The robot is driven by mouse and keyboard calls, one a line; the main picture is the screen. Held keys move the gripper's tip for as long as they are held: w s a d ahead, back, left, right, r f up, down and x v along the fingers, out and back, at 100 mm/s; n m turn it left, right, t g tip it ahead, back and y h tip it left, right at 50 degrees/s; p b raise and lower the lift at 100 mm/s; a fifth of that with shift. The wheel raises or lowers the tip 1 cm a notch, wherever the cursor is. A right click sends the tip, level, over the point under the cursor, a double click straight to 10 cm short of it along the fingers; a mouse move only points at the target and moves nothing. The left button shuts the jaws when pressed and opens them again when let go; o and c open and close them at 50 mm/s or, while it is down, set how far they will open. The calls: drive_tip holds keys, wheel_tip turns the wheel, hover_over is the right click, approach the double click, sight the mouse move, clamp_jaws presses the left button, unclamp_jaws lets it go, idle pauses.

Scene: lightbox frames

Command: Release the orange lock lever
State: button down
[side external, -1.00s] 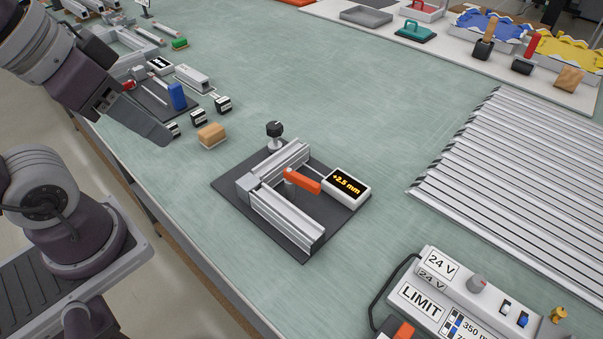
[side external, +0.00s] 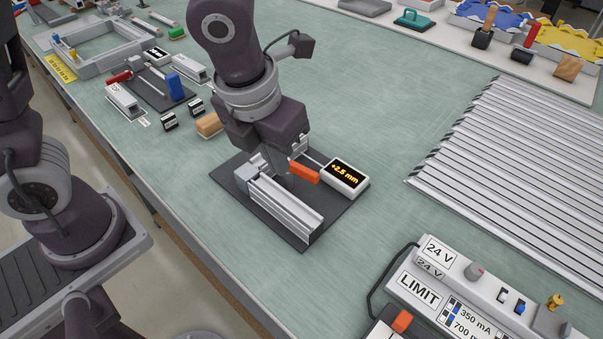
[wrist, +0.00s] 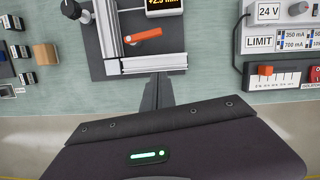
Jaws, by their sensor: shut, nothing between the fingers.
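The orange lock lever (side external: 305,173) sits on the aluminium corner fixture, pointing towards the display box. It also shows in the wrist view (wrist: 143,36), lying slightly tilted inside the corner of two rails. The front rail (side external: 285,204) runs along the dark base plate (side external: 252,212). My gripper (side external: 288,181) is over the fixture, pointing down, with its shut, empty fingers near the lever's pivot end. In the wrist view the shut fingertips (wrist: 157,80) appear just below the front rail, apart from the lever. The side view does not show clearly whether they touch anything.
A display box (side external: 346,175) reading +2.5 mm stands right of the lever. A wooden block (side external: 209,125) lies behind left. A black knob (wrist: 72,8) shows in the wrist view. A power supply (side external: 470,285) stands front right. Striped metal slats (side external: 520,160) cover the right.

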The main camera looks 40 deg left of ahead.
sight(302, 176)
drive_tip(key=x, duration=1)
drive_tip(key=shift+w+a+f, duration=0.1)
drive_tip(key=shift+w+f, duration=0.05)
drive_tip(key=w, duration=0.2)
drive_tip(key=shift+w+a, duration=0.15)
drive_tip(key=shift+w, duration=0.2)
drive_tip(key=shift+w+a, duration=0.1)
drive_tip(key=shift+w, duration=0.4)
